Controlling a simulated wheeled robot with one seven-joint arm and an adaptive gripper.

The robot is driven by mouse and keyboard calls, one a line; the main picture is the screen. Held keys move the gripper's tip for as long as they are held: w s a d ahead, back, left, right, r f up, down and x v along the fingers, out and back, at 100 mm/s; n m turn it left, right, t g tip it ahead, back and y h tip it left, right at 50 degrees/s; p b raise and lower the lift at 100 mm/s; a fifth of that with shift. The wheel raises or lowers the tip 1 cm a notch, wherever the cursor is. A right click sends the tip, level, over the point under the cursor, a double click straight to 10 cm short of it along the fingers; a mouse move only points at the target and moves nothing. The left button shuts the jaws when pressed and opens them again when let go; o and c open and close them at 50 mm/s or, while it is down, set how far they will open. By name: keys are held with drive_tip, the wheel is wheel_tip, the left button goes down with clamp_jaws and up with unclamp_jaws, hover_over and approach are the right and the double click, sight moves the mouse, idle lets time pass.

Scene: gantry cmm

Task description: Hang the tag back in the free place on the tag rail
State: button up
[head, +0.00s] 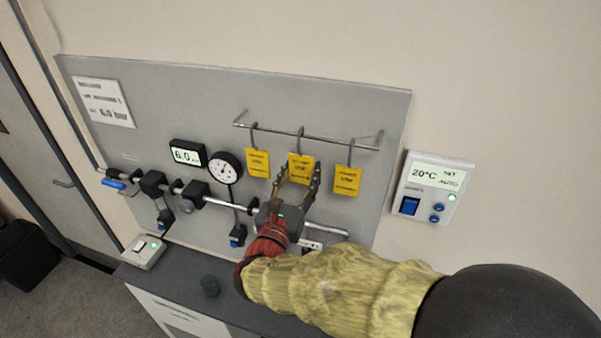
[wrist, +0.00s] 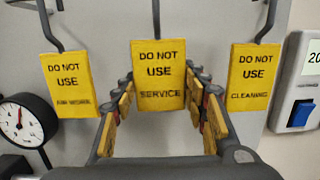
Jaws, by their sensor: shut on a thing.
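The tag rail (head: 352,145) is a thin metal bar along the upper right of the grey panel. The middle yellow tag (head: 301,167) reads "DO NOT USE SERVICE" in the wrist view (wrist: 158,74). My gripper (head: 300,176) is shut on this tag from below, its fingers at the two side edges (wrist: 160,88). The tag is upright, its dark hook reaching up to the rail; I cannot tell whether the hook rests on the bar. A left tag (head: 257,162) and a right "CLEANING" tag (head: 346,181) hang on either side, apart from the held one.
A round gauge (head: 225,167), a digital display (head: 187,154) and a pipe (head: 225,204) with fittings are on the panel at left and below. A thermostat box (head: 432,187) is on the wall at right. A dark counter (head: 180,283) lies below.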

drive_tip(key=shift+f, duration=0.15)
drive_tip(key=o, duration=1)
